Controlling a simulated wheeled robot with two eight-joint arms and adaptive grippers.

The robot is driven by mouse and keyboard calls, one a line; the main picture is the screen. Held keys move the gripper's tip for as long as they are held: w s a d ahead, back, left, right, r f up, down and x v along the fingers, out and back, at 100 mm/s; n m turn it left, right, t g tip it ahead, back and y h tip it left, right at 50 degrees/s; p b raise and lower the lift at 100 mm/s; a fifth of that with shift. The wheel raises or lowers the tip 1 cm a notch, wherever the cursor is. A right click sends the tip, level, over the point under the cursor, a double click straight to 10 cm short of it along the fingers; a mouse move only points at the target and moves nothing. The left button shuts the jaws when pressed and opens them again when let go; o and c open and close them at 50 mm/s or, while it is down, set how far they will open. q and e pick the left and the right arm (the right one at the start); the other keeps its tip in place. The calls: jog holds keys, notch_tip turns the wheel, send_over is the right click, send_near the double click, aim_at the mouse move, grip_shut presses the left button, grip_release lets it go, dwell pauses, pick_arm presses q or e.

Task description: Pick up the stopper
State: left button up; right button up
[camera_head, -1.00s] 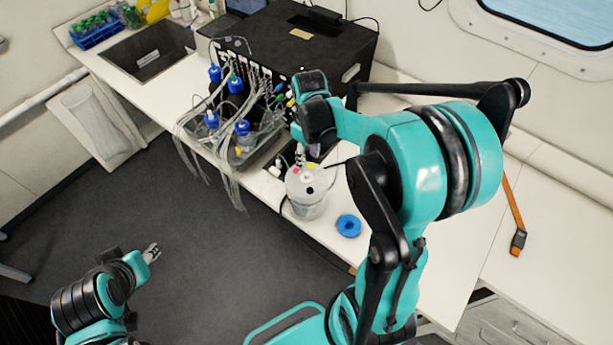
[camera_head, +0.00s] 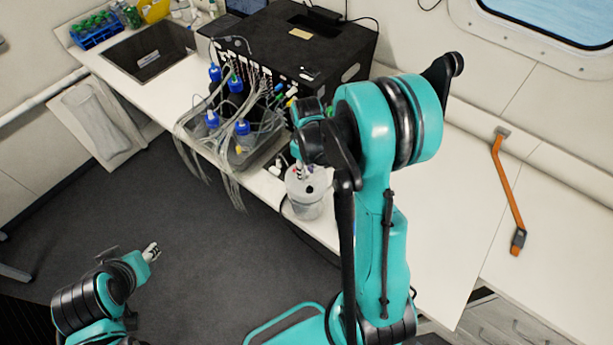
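I cannot pick out the stopper for certain. A clear jar (camera_head: 307,203) with a pale lid stands on the bench, with small coloured ports on its top. My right gripper (camera_head: 302,171) points down at the jar's lid; its fingertips are small and partly hidden, so I cannot tell whether they touch the lid or hold anything. My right arm covers the bench just right of the jar. My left gripper (camera_head: 152,252) hangs over the floor at lower left, far from the bench objects. Its finger gap is too small to judge.
A rack of blue-capped bottles (camera_head: 242,136) with loose tubing stands left of the jar. A black box unit (camera_head: 318,48) stands behind it. The bench right of my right arm (camera_head: 450,210) is mostly clear.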

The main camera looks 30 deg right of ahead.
jog(key=c, duration=0.4)
